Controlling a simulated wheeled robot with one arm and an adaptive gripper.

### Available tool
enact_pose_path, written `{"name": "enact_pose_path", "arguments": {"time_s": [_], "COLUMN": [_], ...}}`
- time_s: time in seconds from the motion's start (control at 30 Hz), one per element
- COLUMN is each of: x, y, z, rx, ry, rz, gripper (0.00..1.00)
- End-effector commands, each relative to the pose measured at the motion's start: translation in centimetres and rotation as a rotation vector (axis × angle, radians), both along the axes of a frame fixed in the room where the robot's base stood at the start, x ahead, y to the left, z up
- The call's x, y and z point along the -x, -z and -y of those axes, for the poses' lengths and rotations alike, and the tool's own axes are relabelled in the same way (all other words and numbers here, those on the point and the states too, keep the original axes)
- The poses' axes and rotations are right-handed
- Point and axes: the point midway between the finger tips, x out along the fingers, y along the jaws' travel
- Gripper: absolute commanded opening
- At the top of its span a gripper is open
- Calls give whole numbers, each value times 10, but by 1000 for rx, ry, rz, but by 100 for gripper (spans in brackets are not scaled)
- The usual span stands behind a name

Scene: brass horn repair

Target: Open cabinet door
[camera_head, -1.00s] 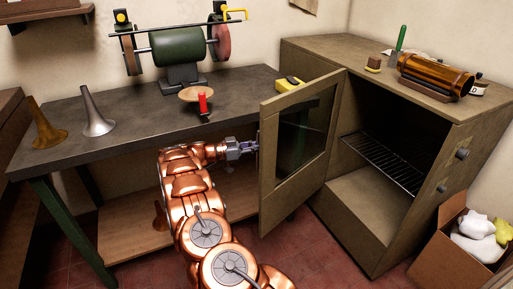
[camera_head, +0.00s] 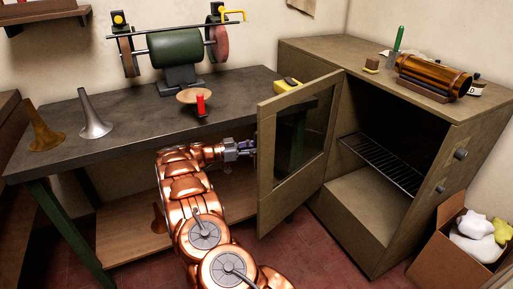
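The cabinet (camera_head: 360,219) is a brown box at the right. Its door (camera_head: 267,190), a brown frame with a dark glass pane, is hinged on the opening's left side. It stands swung wide open towards the left, so the inside with its wire rack (camera_head: 383,160) shows. My copper arm reaches up from the bottom. My gripper (camera_head: 252,147) is at the outer left face of the door, near its left edge. Its fingertips are small and partly hidden by the door, so I cannot tell whether they are open or touch it.
A workbench (camera_head: 130,133) with a green grinder (camera_head: 178,47) and two horn bells stands at the left, close to my arm. An open cardboard box (camera_head: 440,264) with cloths stands on the floor at the lower right. An amber cylinder (camera_head: 432,74) lies on the cabinet top.

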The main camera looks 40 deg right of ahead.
Motion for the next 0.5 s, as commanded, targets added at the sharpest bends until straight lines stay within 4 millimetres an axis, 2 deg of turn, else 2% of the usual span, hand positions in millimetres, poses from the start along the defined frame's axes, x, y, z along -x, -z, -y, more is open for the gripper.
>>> {"name": "enact_pose_path", "arguments": {"time_s": [0.17,0.27,0.5], "x": [-2,-7,-28], "y": [0,1,0], "z": [-4,-13,-52], "rx": [0,0,2], "ry": [0,-1,-2], "rz": [0,1,2], "gripper": [39,39,39]}}
